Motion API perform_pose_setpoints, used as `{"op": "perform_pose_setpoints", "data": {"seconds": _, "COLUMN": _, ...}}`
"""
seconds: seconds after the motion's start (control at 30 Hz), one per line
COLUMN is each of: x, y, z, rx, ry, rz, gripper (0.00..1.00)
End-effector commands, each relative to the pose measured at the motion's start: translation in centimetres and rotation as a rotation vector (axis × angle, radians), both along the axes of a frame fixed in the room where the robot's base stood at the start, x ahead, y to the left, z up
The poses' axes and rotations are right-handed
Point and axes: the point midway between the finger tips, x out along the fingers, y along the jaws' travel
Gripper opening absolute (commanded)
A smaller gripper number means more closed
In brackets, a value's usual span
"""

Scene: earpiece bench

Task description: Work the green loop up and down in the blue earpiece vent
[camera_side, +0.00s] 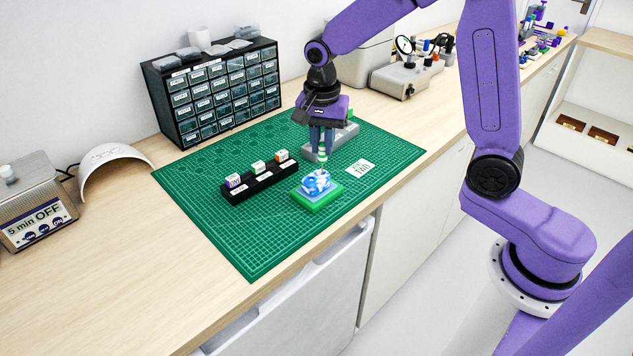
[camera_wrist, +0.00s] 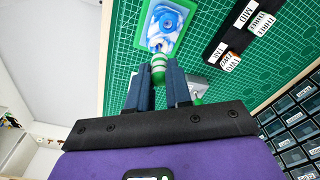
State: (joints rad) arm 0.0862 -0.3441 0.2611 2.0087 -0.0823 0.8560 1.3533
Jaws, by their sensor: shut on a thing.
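The blue and white earpiece (camera_side: 317,182) sits in a green block (camera_side: 318,200) on the mat; it also shows at the top of the wrist view (camera_wrist: 172,20). My gripper (camera_side: 322,150) is shut on a white handle with green bands (camera_side: 322,157), just above and behind the earpiece. In the wrist view, the banded handle (camera_wrist: 158,66) stands between the fingertips and points toward the earpiece. Its thin tip meets or overlaps the earpiece in the picture. The green loop itself is too small to make out, and I cannot tell whether it is inside the vent.
A black rack (camera_side: 260,181) with three labelled blocks stands left of the earpiece. A grey stand (camera_side: 342,136) is behind the gripper. A white card (camera_side: 360,169) lies to the right on the green mat (camera_side: 250,245). A drawer cabinet (camera_side: 215,92) stands behind. The mat's front is clear.

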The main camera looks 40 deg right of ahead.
Motion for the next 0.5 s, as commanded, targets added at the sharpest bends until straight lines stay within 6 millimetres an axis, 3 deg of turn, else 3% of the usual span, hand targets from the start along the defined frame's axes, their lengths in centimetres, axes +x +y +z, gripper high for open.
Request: {"op": "perform_pose_setpoints", "data": {"seconds": 0.5, "x": -0.01, "y": -0.01, "z": -0.81, "rx": -0.001, "ry": 0.001, "rz": 0.000, "gripper": 0.00}}
